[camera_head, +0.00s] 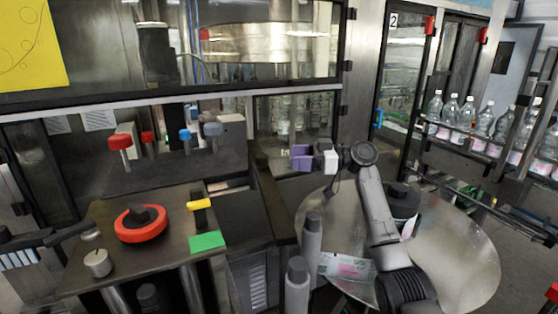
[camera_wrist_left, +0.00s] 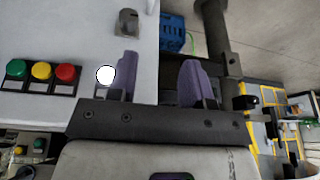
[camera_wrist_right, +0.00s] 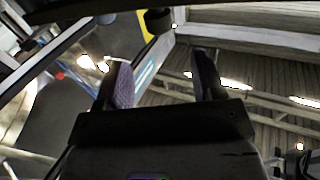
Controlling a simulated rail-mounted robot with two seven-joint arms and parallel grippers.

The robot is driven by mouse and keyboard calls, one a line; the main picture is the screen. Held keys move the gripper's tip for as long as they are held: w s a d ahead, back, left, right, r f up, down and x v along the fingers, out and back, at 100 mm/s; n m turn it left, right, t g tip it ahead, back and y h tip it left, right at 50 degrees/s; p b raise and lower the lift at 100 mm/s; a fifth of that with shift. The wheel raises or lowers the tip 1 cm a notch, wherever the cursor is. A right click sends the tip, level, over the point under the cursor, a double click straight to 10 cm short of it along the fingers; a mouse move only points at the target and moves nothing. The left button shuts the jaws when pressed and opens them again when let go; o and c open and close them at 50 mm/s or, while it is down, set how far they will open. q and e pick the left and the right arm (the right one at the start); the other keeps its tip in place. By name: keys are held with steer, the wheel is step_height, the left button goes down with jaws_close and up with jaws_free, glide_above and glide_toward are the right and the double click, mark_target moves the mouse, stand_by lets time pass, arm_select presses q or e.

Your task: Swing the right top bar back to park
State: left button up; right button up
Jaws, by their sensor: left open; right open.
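I cannot surely pick out the right top bar in these views. My right gripper (camera_head: 301,156) is in front of the machine's glazed front in the head view, its purple fingers pointing left. It is open, and nothing shows between its fingers in the right wrist view (camera_wrist_right: 160,82). My right arm covers part of the round metal table (camera_head: 465,260) and of the dark hub (camera_head: 401,195) on it. My left gripper (camera_wrist_left: 160,80) shows in the left wrist view, open and empty, over a pale panel; I cannot make it out in the head view.
A red ring knob (camera_head: 141,224), a yellow handle (camera_head: 199,203) and a green pad (camera_head: 207,242) sit on the left platform. Two grey posts (camera_head: 311,240) (camera_head: 297,288) stand left of the round table. Bottles (camera_head: 483,118) line the right. Coloured buttons (camera_wrist_left: 41,71) are beside my left gripper.

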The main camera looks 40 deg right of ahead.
steer(key=shift+v, duration=1.9)
